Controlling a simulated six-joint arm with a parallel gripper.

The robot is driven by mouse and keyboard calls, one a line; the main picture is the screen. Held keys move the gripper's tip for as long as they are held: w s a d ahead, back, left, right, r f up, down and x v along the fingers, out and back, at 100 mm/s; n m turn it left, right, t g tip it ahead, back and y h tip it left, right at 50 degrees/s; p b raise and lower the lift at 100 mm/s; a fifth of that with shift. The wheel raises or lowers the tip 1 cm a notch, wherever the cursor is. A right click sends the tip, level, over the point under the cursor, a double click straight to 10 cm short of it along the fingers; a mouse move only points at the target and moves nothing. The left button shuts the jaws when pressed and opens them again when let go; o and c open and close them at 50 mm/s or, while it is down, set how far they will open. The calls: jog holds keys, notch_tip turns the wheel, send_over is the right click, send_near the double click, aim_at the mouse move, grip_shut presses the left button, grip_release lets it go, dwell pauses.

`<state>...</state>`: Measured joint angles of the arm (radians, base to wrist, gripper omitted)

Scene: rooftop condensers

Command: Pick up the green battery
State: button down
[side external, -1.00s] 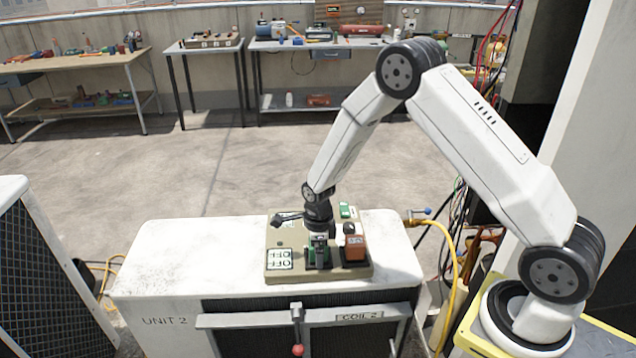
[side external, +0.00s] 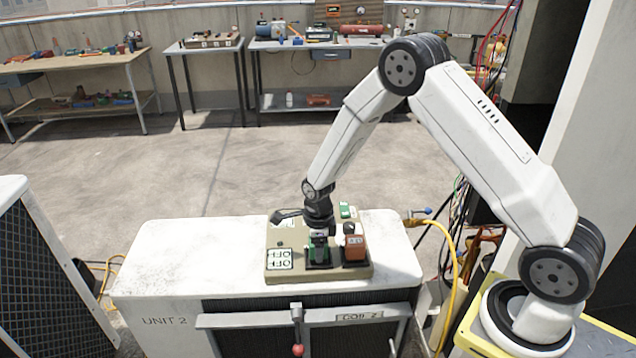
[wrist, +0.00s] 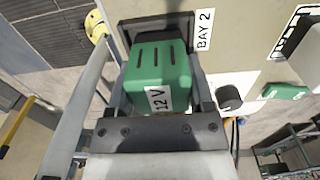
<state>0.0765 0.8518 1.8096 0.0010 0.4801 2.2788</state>
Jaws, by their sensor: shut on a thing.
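The green battery (wrist: 158,65) has a white "12 V" label and dark slots on its face. In the wrist view it sits between the two fingers of my gripper (wrist: 160,88), at a dark recess marked "BAY 2". My gripper is shut on it. In the side view my gripper (side external: 319,243) points down at the tan panel (side external: 292,236), and the green battery (side external: 312,252) shows only in small part around the fingers. I cannot tell whether its lower end is clear of the bay.
An orange block (side external: 356,247) stands close on the right of my gripper. A black knob (wrist: 229,97) and a small green part (wrist: 284,91) are on the panel. An OFF label (side external: 280,260) lies left. The white unit top (side external: 195,250) is clear on the left.

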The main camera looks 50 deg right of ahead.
jog(key=shift+r, duration=0.45)
jog(key=s+r, duration=1.1)
jog(key=s, duration=0.3)
jog(key=shift+a+r, duration=0.15)
jog(key=shift+a, duration=0.3)
jog(key=shift+w, duration=0.15)
jog(key=w+d+n, duration=0.4)
jog(key=w+n, duration=0.5)
jog(key=w, duration=0.4)
jog(key=shift+w+r, duration=0.15)
jog(key=shift+d, duration=0.1)
